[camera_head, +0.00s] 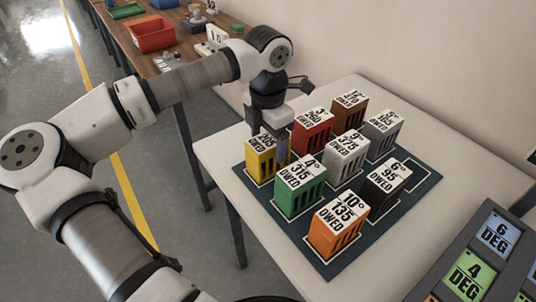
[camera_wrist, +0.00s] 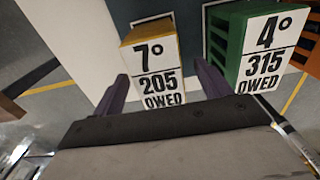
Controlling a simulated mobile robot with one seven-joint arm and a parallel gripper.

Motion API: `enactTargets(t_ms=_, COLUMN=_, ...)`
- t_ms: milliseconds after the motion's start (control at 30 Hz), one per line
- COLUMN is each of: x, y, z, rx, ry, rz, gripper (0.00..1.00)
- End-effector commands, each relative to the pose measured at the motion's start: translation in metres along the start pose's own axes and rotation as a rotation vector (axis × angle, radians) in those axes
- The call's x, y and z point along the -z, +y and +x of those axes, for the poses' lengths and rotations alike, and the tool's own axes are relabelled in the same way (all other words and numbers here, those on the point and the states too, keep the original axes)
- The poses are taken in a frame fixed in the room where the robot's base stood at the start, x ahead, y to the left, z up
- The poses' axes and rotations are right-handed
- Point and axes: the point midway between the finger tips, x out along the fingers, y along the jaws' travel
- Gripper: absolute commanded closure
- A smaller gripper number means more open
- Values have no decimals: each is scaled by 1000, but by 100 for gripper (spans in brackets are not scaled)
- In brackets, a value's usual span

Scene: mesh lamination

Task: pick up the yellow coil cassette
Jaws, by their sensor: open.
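The yellow coil cassette (camera_head: 260,162) stands at the left corner of the dark mat (camera_head: 408,203) on the white table. Its top label reads 7°, 205 OWED in the wrist view (camera_wrist: 155,65). My gripper (camera_head: 276,138) is over this cassette in the head view and hides part of its top. In the wrist view the two dark fingers (camera_wrist: 160,88) are apart, one to each side of the yellow cassette's label, with nothing held. I cannot tell how far down the fingers reach. The right finger is close to the green cassette (camera_wrist: 264,45).
The green cassette (camera_head: 300,190) stands just beside the yellow one, with red (camera_head: 312,130), grey, brown, black and orange (camera_head: 340,226) cassettes on the same mat. A panel of degree tiles (camera_head: 466,268) is at lower right. A wooden bench (camera_head: 160,60) with bins is behind.

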Motion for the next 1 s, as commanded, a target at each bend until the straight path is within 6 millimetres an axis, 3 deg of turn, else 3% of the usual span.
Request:
enactTargets(t_ms=300, x=-1, y=1, z=42, rx=3, ry=1, rz=0, gripper=24)
enactTargets(t_ms=567, x=-2, y=1, z=47, rx=1, ry=-1, rz=0, gripper=24)
enactTargets(t_ms=1000, x=-2, y=1, z=46, rx=1, ry=0, rz=0, gripper=79)
